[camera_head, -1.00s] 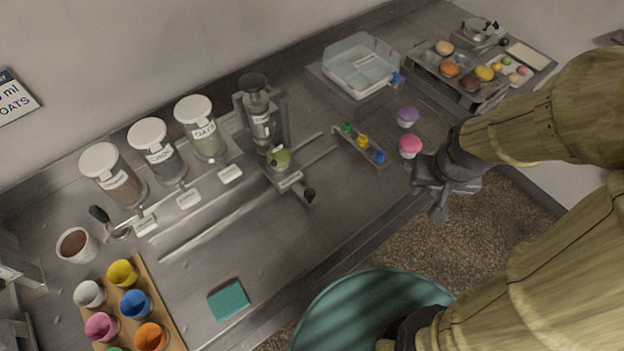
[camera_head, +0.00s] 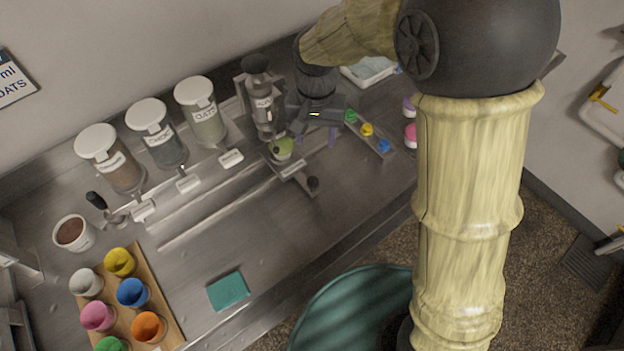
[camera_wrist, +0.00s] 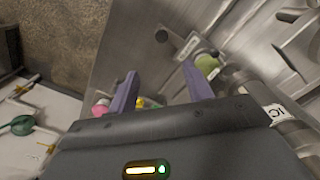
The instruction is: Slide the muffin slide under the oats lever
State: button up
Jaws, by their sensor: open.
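The muffin slide (camera_head: 292,170) is a metal carriage holding a green muffin cup (camera_head: 283,148), with a black knob (camera_head: 313,183) at its front end. It stands under the tall dispenser (camera_head: 262,103), right of the oats jar (camera_head: 201,108). The white oats lever (camera_head: 231,159) sticks out below that jar. My gripper (camera_head: 317,138) is open and empty, just right of the dispenser and above the counter. In the wrist view, the open purple fingers (camera_wrist: 160,88) point toward the counter; the green cup (camera_wrist: 208,66) and the knob (camera_wrist: 161,36) lie beyond the fingertips, apart from them.
A rail (camera_head: 215,212) runs left along the counter past the other levers. A small rack with green, yellow and blue pieces (camera_head: 366,130) stands close right of my gripper. A teal sponge (camera_head: 228,291) and a wooden cup holder (camera_head: 172,325) lie front left.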

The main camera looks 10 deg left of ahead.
jog(key=shift+a, duration=0.3)
jog(key=shift+f, duration=0.1)
jog(key=p, duration=0.3)
send_near(313, 180)
notch_tip(313, 180, down, 9)
jog(key=shift+s+f, duration=0.1)
dwell(0.3)
grip_shut()
